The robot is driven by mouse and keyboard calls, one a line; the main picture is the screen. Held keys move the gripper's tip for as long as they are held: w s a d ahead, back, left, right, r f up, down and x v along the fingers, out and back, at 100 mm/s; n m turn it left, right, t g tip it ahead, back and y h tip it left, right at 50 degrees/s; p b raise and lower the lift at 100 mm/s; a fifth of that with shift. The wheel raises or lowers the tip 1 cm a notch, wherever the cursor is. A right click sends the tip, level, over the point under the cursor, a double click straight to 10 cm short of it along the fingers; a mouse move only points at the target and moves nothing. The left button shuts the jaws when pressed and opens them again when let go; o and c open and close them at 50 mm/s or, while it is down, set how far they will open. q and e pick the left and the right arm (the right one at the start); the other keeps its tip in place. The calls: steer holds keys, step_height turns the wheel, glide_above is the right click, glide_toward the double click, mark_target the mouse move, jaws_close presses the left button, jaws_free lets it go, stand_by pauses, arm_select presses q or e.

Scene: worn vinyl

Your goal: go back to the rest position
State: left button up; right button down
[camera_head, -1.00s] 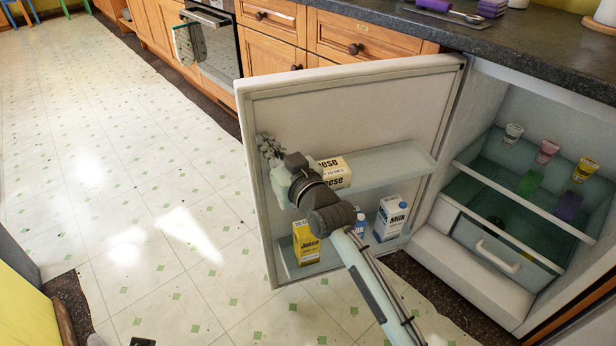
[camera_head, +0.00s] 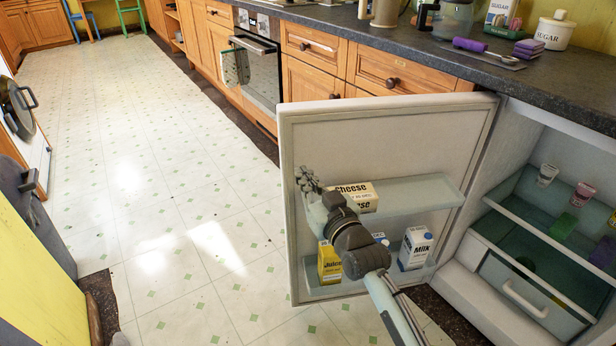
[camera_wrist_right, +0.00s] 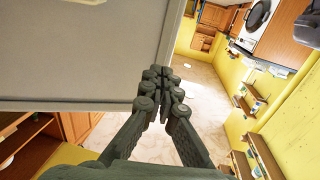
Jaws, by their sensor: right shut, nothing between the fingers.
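My right gripper (camera_head: 308,180) is shut and empty. In the head view it shows in front of the inner side of the open fridge door (camera_head: 385,135), left of the cheese box (camera_head: 358,195). In the right wrist view the fingertips (camera_wrist_right: 160,78) are together beside the edge of a pale grey panel (camera_wrist_right: 85,60), with open floor past them. I cannot tell whether the gripper touches the door. My left gripper is in neither current view.
The door's lower shelf holds a yellow juice carton (camera_head: 329,263) and a milk carton (camera_head: 415,248); my arm partly hides this shelf. The fridge (camera_head: 500,270) stands open at right. Cabinets and an oven (camera_head: 256,75) line the back. The floor (camera_head: 150,190) at left is clear.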

steer(key=s+d, duration=0.2)
steer(key=s, duration=0.7)
steer(key=s+d+f+m+g+h, duration=0.1)
steer(key=s+d+f+g+h, duration=0.1)
steer(key=d+f, duration=0.3)
steer(key=s+d+f+g+h, duration=0.1)
steer(key=d+f+g, duration=0.1)
steer(key=f, duration=0.6)
steer(key=s+d+f+m+g+h, duration=0.2)
steer(key=s+d+f+g+h, duration=0.4)
steer(key=s+d+f, duration=1.1)
steer(key=s+d+g, duration=0.3)
steer(key=d, duration=0.1)
steer(key=shift+s+f+m+h, duration=0.15)
steer(key=shift+s+m+h, duration=0.15)
steer(key=shift+m, duration=0.1)
steer(key=shift+w+a, duration=0.1)
